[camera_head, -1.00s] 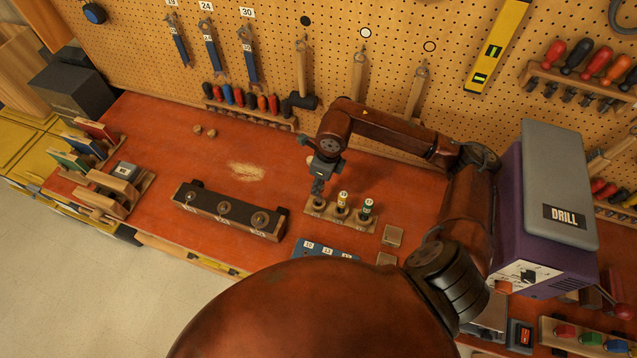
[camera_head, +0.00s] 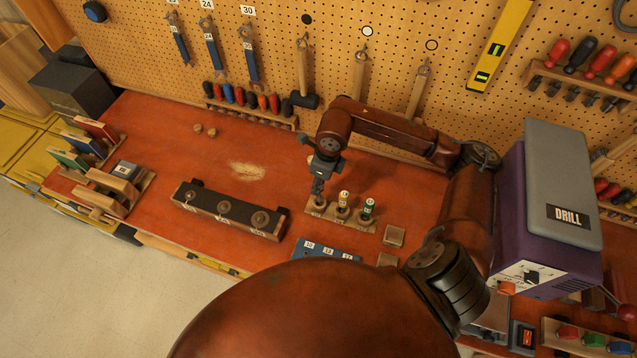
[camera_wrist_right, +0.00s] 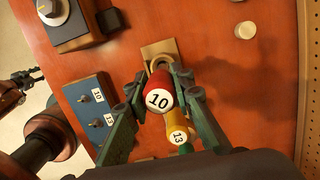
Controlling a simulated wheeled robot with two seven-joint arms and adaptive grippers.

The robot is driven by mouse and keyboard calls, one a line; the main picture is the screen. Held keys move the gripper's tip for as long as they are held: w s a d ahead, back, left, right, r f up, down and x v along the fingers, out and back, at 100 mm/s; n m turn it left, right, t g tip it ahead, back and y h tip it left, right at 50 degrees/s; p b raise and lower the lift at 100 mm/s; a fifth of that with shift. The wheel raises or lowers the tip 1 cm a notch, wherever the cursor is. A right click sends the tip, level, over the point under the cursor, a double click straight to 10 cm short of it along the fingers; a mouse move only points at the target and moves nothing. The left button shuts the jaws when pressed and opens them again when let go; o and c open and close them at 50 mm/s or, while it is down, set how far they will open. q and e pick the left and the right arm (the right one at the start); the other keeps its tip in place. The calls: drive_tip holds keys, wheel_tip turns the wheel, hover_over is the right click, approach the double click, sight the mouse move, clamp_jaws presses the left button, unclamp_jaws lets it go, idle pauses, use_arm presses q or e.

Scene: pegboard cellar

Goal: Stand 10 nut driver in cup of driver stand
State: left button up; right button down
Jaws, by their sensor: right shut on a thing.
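The 10 nut driver (camera_wrist_right: 160,92) has a red handle with a white end marked 10. My right gripper (camera_wrist_right: 158,97) is shut on its handle; in the head view the gripper (camera_head: 318,188) hangs above the left end of the driver stand and hides the driver. The wooden driver stand (camera_head: 364,226) holds a yellow driver marked 13 (camera_wrist_right: 178,135) and a green-topped driver (camera_head: 368,207). Whether the driver's tip is inside the cup is hidden. Dark finger-like parts, apparently my left gripper (camera_wrist_right: 24,80), show at the wrist view's left edge.
A blue block (camera_head: 312,245) with number labels lies in front of the stand. A long dark block with knobs (camera_head: 228,213) is to its left. A purple drill box (camera_head: 545,220) stands to the right.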

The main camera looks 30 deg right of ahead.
drive_tip(key=shift+f+b, duration=1)
drive_tip(key=shift+f, duration=0.2)
drive_tip(key=shift+f+b, duration=1.05)
drive_tip(key=shift+f, duration=0.1)
drive_tip(key=c, duration=1.6)
unclamp_jaws()
drive_tip(key=shift+r, duration=0.1)
drive_tip(key=shift+r+p, duration=2.25)
drive_tip(key=shift+r, duration=2.7)
drive_tip(key=shift+f, duration=0.15)
